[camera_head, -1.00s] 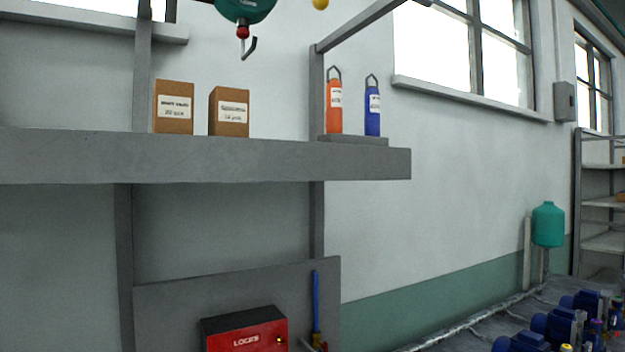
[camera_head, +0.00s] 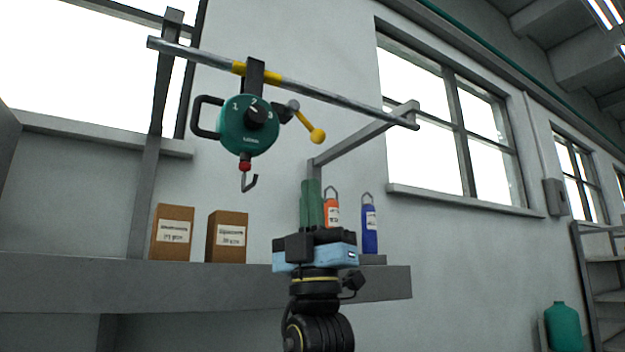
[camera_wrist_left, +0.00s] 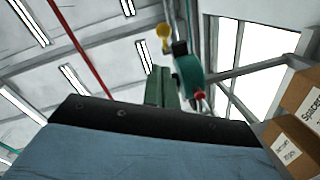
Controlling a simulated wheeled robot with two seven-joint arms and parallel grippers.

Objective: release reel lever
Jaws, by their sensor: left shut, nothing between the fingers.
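The green reel (camera_head: 249,125) hangs from a metal rail at upper left of the head view, with a black handle on its left, a numbered dial and a hook below. Its lever (camera_head: 309,127) is yellow with a ball end and slants down to the right. My left gripper (camera_head: 311,187) points up, below and to the right of the lever, apart from it. Its green fingers are shut and empty. In the left wrist view the reel (camera_wrist_left: 188,76) and the yellow lever ball (camera_wrist_left: 164,31) show beyond the fingertips (camera_wrist_left: 162,75). My right gripper is not in view.
A grey shelf (camera_head: 190,283) holds two brown boxes (camera_head: 173,233) (camera_head: 227,236) at left. An orange bottle (camera_head: 331,210) and a blue bottle (camera_head: 369,228) stand behind and right of my gripper. The rail (camera_head: 345,101) and a diagonal bracket (camera_head: 365,138) run overhead. The air around the lever is open.

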